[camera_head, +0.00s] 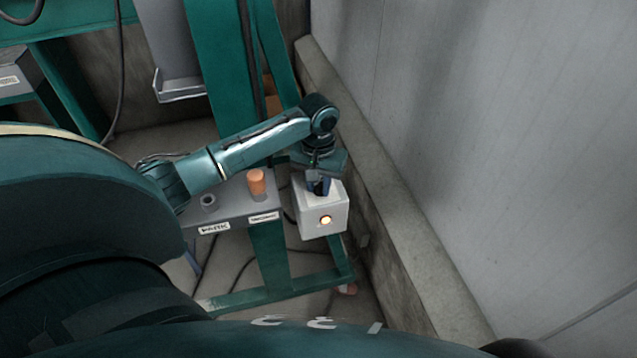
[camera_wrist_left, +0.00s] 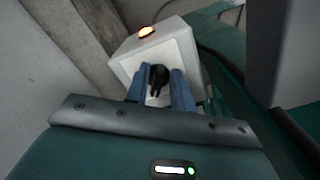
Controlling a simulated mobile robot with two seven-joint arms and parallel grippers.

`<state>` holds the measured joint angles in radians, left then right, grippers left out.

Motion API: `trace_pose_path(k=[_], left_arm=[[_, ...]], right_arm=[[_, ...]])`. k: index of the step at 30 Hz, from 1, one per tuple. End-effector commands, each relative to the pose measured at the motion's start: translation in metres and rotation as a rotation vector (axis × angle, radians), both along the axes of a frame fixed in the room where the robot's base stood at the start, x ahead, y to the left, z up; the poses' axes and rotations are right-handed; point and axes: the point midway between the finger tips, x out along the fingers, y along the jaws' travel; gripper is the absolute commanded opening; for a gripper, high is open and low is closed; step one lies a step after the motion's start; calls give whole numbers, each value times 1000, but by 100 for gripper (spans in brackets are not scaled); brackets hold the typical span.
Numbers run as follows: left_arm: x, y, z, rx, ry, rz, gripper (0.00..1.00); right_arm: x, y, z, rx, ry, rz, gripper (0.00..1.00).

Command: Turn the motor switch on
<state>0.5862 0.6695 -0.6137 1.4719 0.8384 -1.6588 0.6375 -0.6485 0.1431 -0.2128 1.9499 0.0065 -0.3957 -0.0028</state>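The motor switch is a black knob (camera_wrist_left: 158,78) on the top of a white box (camera_head: 321,214). An orange lamp (camera_head: 326,220) on the box's front is lit; the lamp also shows in the left wrist view (camera_wrist_left: 146,31). My left gripper (camera_head: 319,186) is at the top of the box, pointing down. In the left wrist view its two blue fingers (camera_wrist_left: 160,88) stand apart on either side of the knob, with a gap visible on at least one side. In the head view the gripper hides the knob. My right gripper is not in view.
A grey panel (camera_head: 232,204) with an orange knob (camera_head: 256,182) and a small round fitting (camera_head: 208,200) sits left of the box. Green frame posts (camera_head: 222,70) rise behind. A concrete ledge (camera_head: 385,190) and a pale wall (camera_head: 500,120) close off the right side.

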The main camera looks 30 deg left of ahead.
Motion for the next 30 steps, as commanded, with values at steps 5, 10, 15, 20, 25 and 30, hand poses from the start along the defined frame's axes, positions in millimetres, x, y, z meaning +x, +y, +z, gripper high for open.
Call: trace_pose_path(k=[5, 10, 15, 20, 25, 30], left_arm=[[0, 0, -1, 0, 1, 1, 33], [0, 0, 0, 0, 1, 1, 33], [1, 0, 15, 0, -3, 0, 33], [1, 0, 49, -1, -5, 1, 33], [1, 0, 87, 0, -4, 0, 33], [0, 0, 116, 0, -3, 1, 33]], right_arm=[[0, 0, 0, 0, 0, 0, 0], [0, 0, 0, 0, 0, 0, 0], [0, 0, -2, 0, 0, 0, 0], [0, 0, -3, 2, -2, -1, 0], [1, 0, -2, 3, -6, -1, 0], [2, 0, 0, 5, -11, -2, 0]])
